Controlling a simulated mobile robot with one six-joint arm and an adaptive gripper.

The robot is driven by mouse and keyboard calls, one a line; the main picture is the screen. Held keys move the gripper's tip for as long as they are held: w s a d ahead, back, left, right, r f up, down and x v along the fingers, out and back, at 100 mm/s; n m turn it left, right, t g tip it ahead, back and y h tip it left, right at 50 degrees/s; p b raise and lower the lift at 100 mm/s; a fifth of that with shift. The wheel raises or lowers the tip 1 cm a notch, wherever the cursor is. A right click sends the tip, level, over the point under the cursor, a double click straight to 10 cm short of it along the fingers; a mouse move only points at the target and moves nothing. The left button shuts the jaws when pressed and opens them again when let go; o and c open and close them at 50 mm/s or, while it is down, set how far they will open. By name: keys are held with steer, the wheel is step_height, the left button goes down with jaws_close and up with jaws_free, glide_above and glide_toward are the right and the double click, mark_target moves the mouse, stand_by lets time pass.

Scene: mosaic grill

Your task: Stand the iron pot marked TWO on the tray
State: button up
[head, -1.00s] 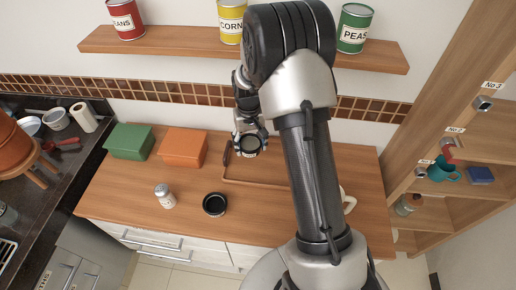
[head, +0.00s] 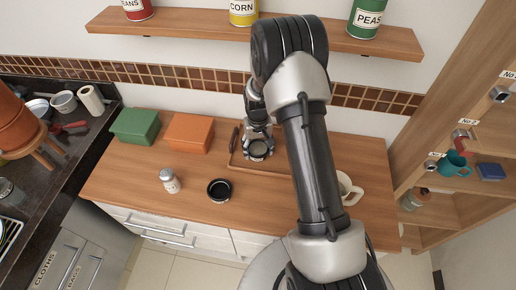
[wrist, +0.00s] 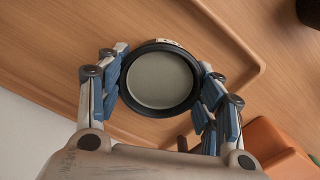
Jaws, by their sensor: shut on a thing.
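My gripper (head: 257,143) is shut on a round black iron pot (head: 258,156), over the left part of the wooden tray (head: 235,167). In the wrist view the fingers clasp the pot (wrist: 160,112) from both sides, and its pale grey inside faces the camera. A small pale label shows on its side, but I cannot read it. The tray's raised rim (wrist: 254,83) also shows in the wrist view. I cannot tell whether the pot touches the tray. My arm hides the tray's right part. A second black pot (head: 219,190) stands on the counter, left of the tray.
A shaker jar (head: 170,181), an orange box (head: 189,133) and a green box (head: 135,126) stand to the left. A shelf (head: 200,31) with cans hangs above the back. The front counter is mostly clear.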

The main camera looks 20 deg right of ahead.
steer(key=shift+f, duration=0.2)
steer(key=o, duration=1.2)
steer(key=shift+r, duration=0.1)
step_height(320, 180, up, 12)
steer(key=r+p, duration=0.1)
steer(key=p, duration=0.1)
step_height(320, 180, up, 8)
glide_above(258, 154)
steer(key=s+a, duration=0.2)
steer(key=s+a+r+n+t, duration=0.15)
steer(key=s+a+r, duration=0.25)
steer(key=s+r, duration=0.5)
steer(key=s+a+r+t, duration=0.1)
steer(key=s+r, duration=0.1)
steer(key=s, duration=0.3)
steer(key=s+a+r+t, duration=0.1)
steer(key=s+r, duration=0.1)
steer(key=s, duration=0.4)
steer(key=s+a+r+t, duration=0.1)
steer(key=s+a+r, duration=0.1)
steer(key=s, duration=0.4)
steer(key=shift+r+n, duration=0.1)
steer(key=shift+n, duration=0.25)
